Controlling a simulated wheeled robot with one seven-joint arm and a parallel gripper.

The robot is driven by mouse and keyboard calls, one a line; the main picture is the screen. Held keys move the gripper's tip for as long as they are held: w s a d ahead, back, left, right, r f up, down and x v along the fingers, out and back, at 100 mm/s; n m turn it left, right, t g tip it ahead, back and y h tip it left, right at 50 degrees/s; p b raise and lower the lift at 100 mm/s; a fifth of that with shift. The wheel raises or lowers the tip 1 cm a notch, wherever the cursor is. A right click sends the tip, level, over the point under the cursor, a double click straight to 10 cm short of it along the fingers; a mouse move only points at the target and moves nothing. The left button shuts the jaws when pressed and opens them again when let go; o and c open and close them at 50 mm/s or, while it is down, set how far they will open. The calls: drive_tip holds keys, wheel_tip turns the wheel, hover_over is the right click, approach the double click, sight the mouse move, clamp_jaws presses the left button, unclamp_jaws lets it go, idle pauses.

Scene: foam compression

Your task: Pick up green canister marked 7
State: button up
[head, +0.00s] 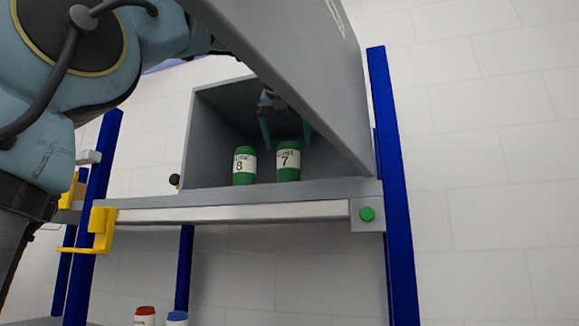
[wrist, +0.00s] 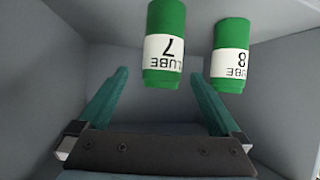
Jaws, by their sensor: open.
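The green canister marked 7 (head: 288,162) stands upright in a grey open box (head: 210,117) on the shelf, in the head view. In the wrist view the canister marked 7 (wrist: 164,47) appears upside down, near the top middle, beyond the fingertips and roughly in line with the gap between them. My gripper (head: 286,138) is inside the box, open, with its teal fingers apart and nothing between them; it also shows in the wrist view (wrist: 159,78). A second green canister marked 8 (head: 244,166) stands just left of it; in the wrist view it is at right (wrist: 231,56).
Box walls close in around my gripper. A large grey panel (head: 300,70) slants across the box's upper right. Blue shelf posts (head: 393,180) stand at both sides. Red-capped (head: 145,315) and blue-capped (head: 177,318) containers are below. A green button (head: 367,214) is on the shelf edge.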

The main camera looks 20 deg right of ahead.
sight(289, 154)
drive_tip(key=p+x, duration=0.2)
drive_tip(key=x, duration=0.3)
drive_tip(key=shift+w, duration=0.4)
clamp_jaws()
idle(0.5)
drive_tip(key=shift+r, duration=0.15)
